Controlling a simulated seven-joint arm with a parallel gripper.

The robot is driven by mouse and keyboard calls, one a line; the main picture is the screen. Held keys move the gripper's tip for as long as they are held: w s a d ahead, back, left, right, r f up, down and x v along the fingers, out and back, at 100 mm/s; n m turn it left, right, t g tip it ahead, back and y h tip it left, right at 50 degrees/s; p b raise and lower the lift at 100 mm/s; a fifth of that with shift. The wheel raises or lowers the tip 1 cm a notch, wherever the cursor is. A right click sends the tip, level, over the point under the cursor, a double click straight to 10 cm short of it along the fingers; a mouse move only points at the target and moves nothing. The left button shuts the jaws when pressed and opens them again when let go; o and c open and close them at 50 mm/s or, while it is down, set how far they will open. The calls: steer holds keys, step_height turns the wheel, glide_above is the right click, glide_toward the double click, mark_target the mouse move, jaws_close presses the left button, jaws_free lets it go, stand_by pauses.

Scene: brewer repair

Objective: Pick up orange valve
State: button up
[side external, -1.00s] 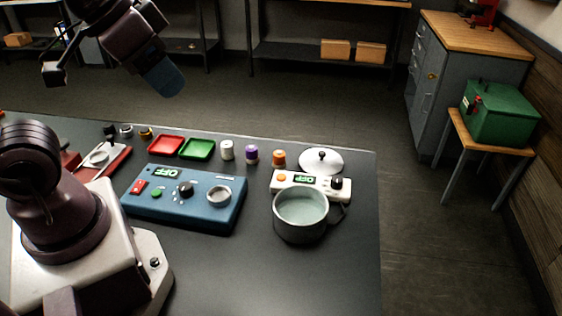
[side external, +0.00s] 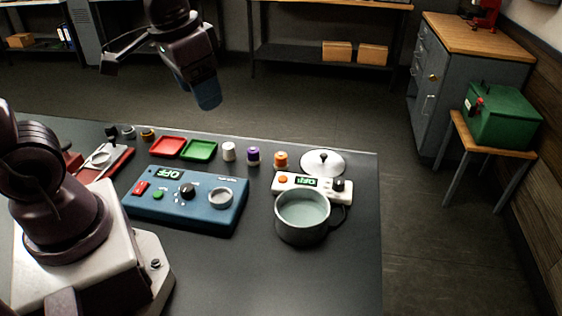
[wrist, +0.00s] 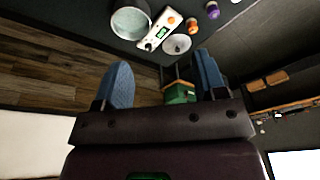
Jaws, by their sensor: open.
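The orange valve (side external: 280,159) stands upright on the dark table, at the right end of a row with the purple valve (side external: 253,156) and the white valve (side external: 228,152). In the wrist view the orange valve (wrist: 192,25) shows near the top, beside the purple one (wrist: 212,10). My gripper (side external: 207,95) is high above the table's back edge, up and left of the orange valve in the side view. Its two blue fingers (wrist: 160,84) are apart with nothing held between them.
A pot (side external: 302,217) stands by the white hot plate (side external: 328,188), and a lid (side external: 323,163) lies just right of the orange valve. A blue control box (side external: 185,212), a red tray (side external: 167,146) and a green tray (side external: 199,150) are to the left. The air above the valves is clear.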

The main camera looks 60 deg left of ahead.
steer(key=w+a+f+m+g, duration=0.3)
steer(key=w+a+f+m, duration=0.2)
steer(key=w+f, duration=0.4)
steer(key=m, duration=1.5)
glide_above(281, 155)
step_height(281, 155, down, 8)
step_height(281, 155, down, 13)
steer(key=shift+d+f, duration=0.1)
steer(key=c, duration=1.1)
